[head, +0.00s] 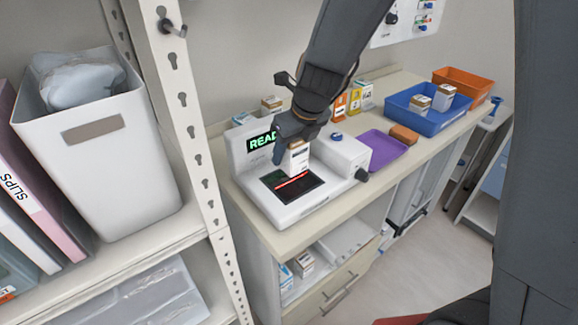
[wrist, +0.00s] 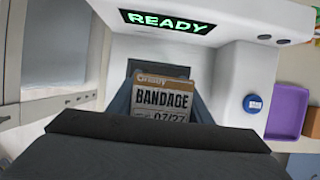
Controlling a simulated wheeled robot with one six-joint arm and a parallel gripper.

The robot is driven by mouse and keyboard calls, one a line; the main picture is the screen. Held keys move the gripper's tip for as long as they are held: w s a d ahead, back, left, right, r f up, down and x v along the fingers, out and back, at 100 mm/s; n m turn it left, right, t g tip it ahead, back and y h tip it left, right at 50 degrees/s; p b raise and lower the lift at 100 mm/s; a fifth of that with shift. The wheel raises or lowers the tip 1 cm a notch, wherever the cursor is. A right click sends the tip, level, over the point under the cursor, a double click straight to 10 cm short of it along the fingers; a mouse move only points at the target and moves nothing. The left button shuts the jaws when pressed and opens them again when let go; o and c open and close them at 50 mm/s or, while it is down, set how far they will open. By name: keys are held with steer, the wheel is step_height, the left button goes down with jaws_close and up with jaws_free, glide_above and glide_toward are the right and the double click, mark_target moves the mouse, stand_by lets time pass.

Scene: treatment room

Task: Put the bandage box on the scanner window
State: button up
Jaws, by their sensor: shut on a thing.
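The bandage box (wrist: 163,97) is white and tan, with its "BANDAGE" label facing the wrist camera. My gripper (head: 290,150) is shut on the box, which shows below the fingers in the head view (head: 299,160). The scanner is a white machine with a dark window (head: 292,184) crossed by a red line. The box is upright at the back part of the window; I cannot tell whether it touches the glass. The scanner display (head: 262,142) is partly hidden by my gripper in the head view and reads "READY" in the wrist view (wrist: 168,22).
A purple tray (head: 382,150), a brown box (head: 404,134) and a blue bin (head: 430,118) with boxes are right of the scanner. An orange bin (head: 463,86) is behind them. A shelf post (head: 185,110) and a white bin (head: 110,190) stand at left.

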mark_target(299, 140)
steer(key=shift+f+b, duration=0.8)
steer(key=shift+f, duration=1.4)
steer(key=shift+f, duration=0.1)
steer(key=o, duration=1.1)
steer(key=shift+r, duration=0.3)
steer(key=p+v, duration=0.2)
steer(key=v, duration=0.8)
steer(key=shift+s+d+r, duration=0.3)
steer(key=shift+s+r, duration=0.1)
steer(key=shift+r, duration=0.3)
